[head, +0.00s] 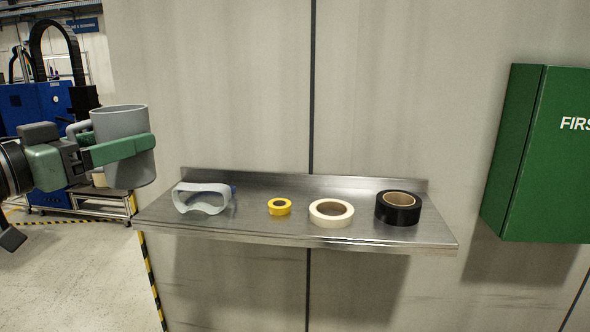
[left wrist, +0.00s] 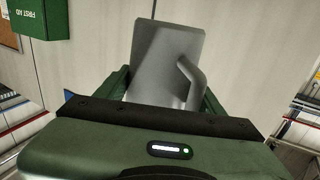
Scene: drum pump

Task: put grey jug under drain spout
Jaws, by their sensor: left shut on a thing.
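The grey jug (head: 120,122) is at the left of the head view, held in the air to the left of the wall shelf. My left gripper (head: 122,150) is shut around the jug's body, with one green finger across its near side. The jug looks upright in the head view. In the left wrist view the jug (left wrist: 160,62) is between the green fingers (left wrist: 164,92), with its handle towards the right. The drain spout is not seen in either view. My right gripper is not in view.
A steel shelf (head: 290,238) on the wall holds white goggles (head: 203,197), a small yellow tape roll (head: 279,207), a cream tape roll (head: 331,213) and a black tape roll (head: 398,208). A green first aid box (head: 545,150) hangs at right. Floor is open at lower left.

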